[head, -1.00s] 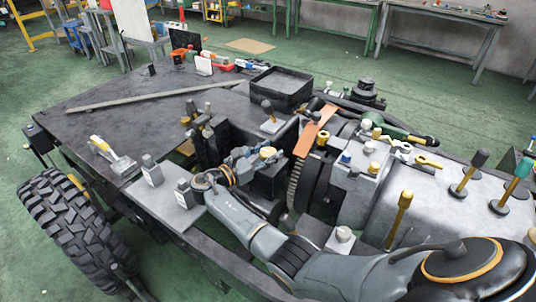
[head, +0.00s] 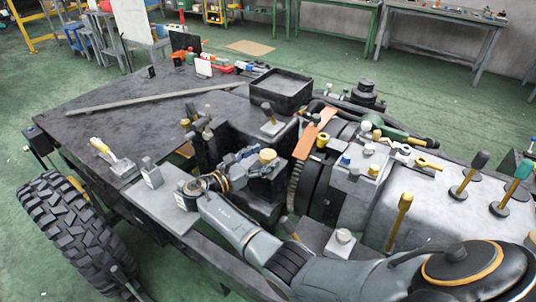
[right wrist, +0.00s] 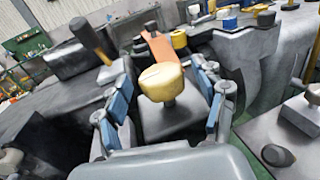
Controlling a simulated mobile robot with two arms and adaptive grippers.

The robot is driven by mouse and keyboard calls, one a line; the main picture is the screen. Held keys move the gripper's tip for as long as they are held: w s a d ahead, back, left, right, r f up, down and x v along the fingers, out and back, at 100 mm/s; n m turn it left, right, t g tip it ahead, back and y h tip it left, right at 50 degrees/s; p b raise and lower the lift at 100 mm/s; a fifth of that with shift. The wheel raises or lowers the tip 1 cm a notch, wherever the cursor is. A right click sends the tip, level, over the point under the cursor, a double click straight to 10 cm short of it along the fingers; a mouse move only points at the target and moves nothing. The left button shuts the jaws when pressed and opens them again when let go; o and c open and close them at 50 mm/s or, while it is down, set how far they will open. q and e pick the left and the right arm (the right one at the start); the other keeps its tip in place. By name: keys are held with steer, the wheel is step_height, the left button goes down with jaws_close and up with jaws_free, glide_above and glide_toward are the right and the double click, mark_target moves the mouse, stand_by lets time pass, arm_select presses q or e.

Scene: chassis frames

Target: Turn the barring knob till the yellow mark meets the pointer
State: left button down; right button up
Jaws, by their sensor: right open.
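A yellow-capped knob (head: 267,155) on a dark block stands beside the flywheel; I take it as the barring knob. In the right wrist view the knob (right wrist: 162,82) is large and central on a short stem. My right gripper (head: 251,164) is open, with its blue-padded fingers (right wrist: 162,98) on either side of the knob. A gap shows between cap and pads. I cannot make out a separate yellow mark or the pointer. An orange strip (head: 306,143) lies over the toothed flywheel (head: 296,182). My left gripper is out of view.
A black-handled lever (head: 269,114) stands behind the knob, and it also shows at left in the right wrist view (right wrist: 92,42). Grey blocks (head: 152,172) and upright posts (head: 197,125) are left of it. A black tray (head: 281,88) sits behind.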

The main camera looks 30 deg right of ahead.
steer(key=s+a, duration=0.1)
steer(key=a, duration=0.8)
steer(key=shift+s+a, duration=0.15)
steer(key=shift+a, duration=0.25)
